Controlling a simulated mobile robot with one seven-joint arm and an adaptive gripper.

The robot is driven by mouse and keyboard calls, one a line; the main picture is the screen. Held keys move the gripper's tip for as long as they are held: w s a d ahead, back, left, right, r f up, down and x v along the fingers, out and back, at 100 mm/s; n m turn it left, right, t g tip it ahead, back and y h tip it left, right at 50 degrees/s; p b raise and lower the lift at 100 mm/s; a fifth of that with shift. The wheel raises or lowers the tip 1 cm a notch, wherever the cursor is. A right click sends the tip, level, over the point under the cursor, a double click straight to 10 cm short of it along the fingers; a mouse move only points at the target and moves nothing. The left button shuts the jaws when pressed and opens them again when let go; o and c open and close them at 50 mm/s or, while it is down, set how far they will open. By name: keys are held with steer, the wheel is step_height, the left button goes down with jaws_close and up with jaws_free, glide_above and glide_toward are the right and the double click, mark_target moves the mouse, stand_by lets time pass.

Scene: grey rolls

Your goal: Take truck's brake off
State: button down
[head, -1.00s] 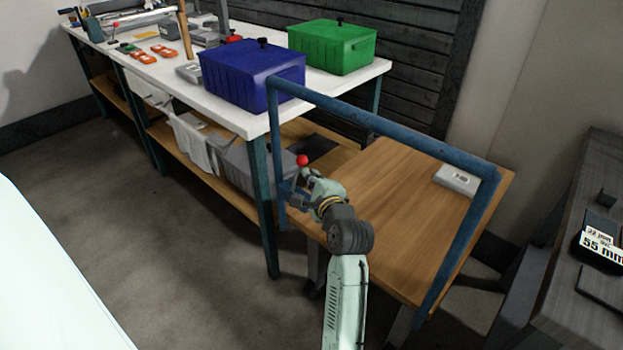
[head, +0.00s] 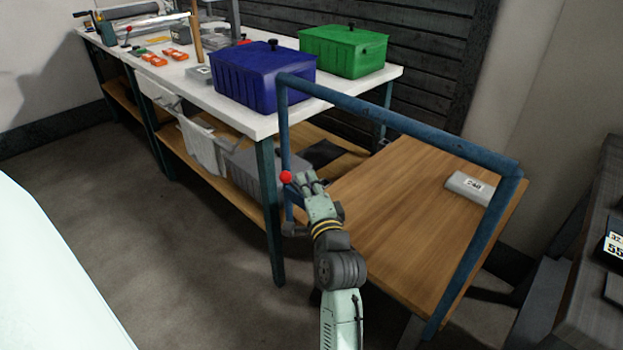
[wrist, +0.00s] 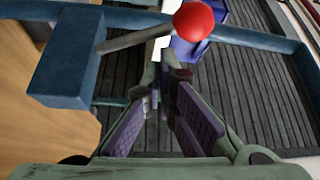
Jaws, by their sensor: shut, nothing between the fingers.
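The truck has a brown wooden deck (head: 400,215) and a blue tube handle frame (head: 400,120). Its brake lever ends in a red ball knob (head: 286,177), just left of my gripper (head: 308,179) by the frame's near left post. In the wrist view the red knob (wrist: 194,21) stands beyond the fingertips, and the grey lever rod (wrist: 135,39) runs left to a blue bracket (wrist: 65,62). My gripper (wrist: 167,78) is shut and empty, its fingertips close together below the knob. I cannot tell whether it touches the lever.
A white-topped workbench (head: 262,124) stands behind and left, holding a blue box (head: 265,80) and a green box (head: 343,52). A grey roll (head: 470,187) lies on the deck. A dark shelf (head: 590,260) is at the right. The floor at left is clear.

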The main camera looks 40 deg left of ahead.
steer(key=shift+s+f+p, duration=0.1)
steer(key=shift+s+p, duration=0.3)
steer(key=shift+p, duration=0.05)
stand_by(0.6)
